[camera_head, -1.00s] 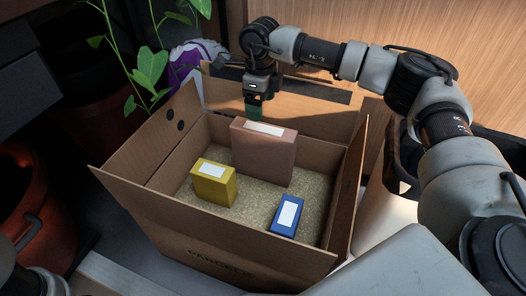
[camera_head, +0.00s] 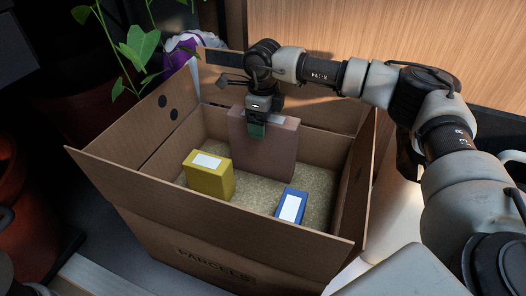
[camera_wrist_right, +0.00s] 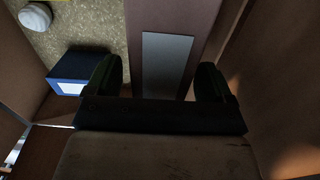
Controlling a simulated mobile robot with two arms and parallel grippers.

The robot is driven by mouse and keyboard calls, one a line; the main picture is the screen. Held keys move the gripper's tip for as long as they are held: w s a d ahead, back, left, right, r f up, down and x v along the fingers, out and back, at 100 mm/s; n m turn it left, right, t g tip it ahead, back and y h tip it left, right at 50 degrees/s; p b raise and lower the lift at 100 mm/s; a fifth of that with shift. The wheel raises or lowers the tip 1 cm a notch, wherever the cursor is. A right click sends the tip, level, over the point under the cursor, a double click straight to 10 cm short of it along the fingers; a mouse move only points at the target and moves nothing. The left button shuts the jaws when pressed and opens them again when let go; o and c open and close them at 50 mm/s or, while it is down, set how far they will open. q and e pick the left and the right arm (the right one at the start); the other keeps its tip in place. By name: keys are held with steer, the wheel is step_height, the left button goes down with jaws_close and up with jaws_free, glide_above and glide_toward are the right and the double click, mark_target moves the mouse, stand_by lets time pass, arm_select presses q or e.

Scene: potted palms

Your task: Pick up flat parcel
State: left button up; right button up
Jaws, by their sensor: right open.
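The flat parcel (camera_head: 270,155) is a pinkish-brown slab with a pale label on its narrow top face. It stands upright on the filling inside an open cardboard box (camera_head: 150,205). My right gripper (camera_head: 257,131) points down at its top and hides part of the label. In the right wrist view the two dark fingers (camera_wrist_right: 158,82) are apart, one at each side of the parcel's top and label (camera_wrist_right: 165,66). I cannot tell whether they touch it. My left gripper does not show.
A yellow parcel (camera_head: 208,180) and a blue parcel (camera_head: 290,207) stand in the box, in front of the flat one. A leafy plant (camera_head: 133,48) rises behind the left wall; a wooden panel (camera_head: 400,35) is behind.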

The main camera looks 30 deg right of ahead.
steer(key=shift+r, duration=0.1)
steer(key=shift+c, duration=0.3)
steer(key=c, duration=1.4)
steer(key=shift+c, duration=0.4)
steer(key=shift+r, duration=0.15)
